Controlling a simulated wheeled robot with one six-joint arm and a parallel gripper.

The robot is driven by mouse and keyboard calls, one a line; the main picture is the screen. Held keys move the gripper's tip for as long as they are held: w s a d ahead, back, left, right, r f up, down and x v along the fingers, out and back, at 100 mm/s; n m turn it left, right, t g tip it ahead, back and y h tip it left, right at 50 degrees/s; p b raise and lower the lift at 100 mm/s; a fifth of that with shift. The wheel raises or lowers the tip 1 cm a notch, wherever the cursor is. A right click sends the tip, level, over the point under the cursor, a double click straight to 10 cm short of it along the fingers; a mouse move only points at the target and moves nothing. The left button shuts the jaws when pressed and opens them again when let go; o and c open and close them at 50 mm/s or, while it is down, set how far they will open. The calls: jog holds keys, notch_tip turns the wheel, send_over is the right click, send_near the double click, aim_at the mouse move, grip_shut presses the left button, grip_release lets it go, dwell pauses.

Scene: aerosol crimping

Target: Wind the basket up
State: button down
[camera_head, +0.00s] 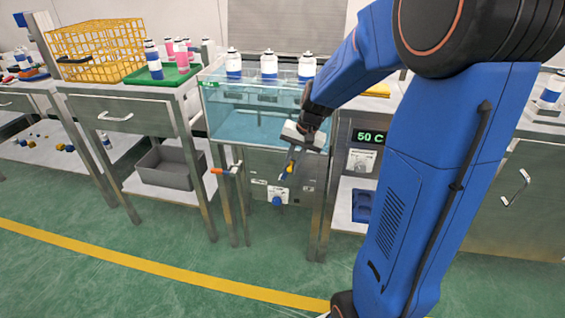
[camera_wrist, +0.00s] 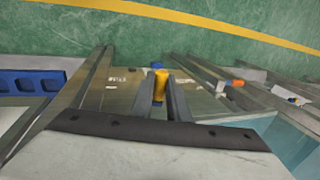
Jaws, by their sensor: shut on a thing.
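My gripper (camera_head: 287,162) is at the front of the glass water bath (camera_head: 228,128), pointing down. In the wrist view, my gripper (camera_wrist: 161,92) has its two fingers on either side of a yellow handle (camera_wrist: 161,78) with a blue end and is shut on it. The handle also shows as a small yellow and blue piece in the head view (camera_head: 288,170). Several white and blue cans (camera_head: 268,66) stand in a row at the bath's top. The basket cannot be made out clearly, and my arm covers the bath's right side.
An orange lever (camera_head: 218,170) sticks out left of my gripper. A blue knob (camera_head: 277,201) is on the panel below. A display (camera_head: 368,137) reads 50 C at right. A yellow wire basket (camera_head: 95,50) and green tray (camera_head: 165,75) stand on the left table. The floor in front is clear.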

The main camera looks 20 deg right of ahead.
jog(key=shift+s+d+f, duration=0.55)
jog(key=shift+s+d, duration=0.05)
jog(key=shift+d, duration=0.15)
jog(key=shift+s+d+f, duration=0.55)
jog(key=shift+d, duration=0.15)
jog(key=c, duration=1.7)
grip_release()
jog(key=shift+d, duration=0.1)
jog(key=v, duration=1.7)
jog(key=shift+s+d+r, duration=0.1)
